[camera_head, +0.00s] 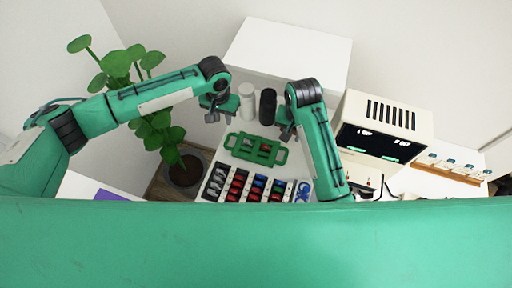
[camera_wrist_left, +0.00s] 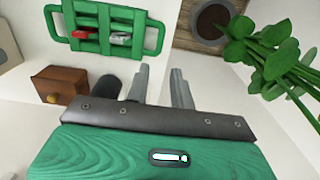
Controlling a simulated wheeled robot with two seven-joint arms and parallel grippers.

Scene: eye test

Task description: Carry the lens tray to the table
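The lens tray (camera_head: 232,141) is green, with a handle at each end and small red and grey pieces in it. It appears to lie on the white surface in the middle of the head view, and shows at the top left of the left wrist view (camera_wrist_left: 156,37). My left gripper (camera_head: 212,115) is behind and left of the tray, apart from it. Its two fingers (camera_wrist_left: 160,70) are spread with nothing between them. My right gripper (camera_head: 287,133) is beside the tray's right handle; its fingertips are too small and dark to tell whether they touch it.
A case of red, blue and dark lenses (camera_head: 255,188) lies in front of the tray. A white cylinder (camera_head: 247,93) and a black cylinder (camera_head: 268,107) stand behind. A boxy device (camera_head: 393,115) is right, a potted plant (camera_head: 160,125) left. A brown wooden box (camera_wrist_left: 62,83) shows in the wrist view.

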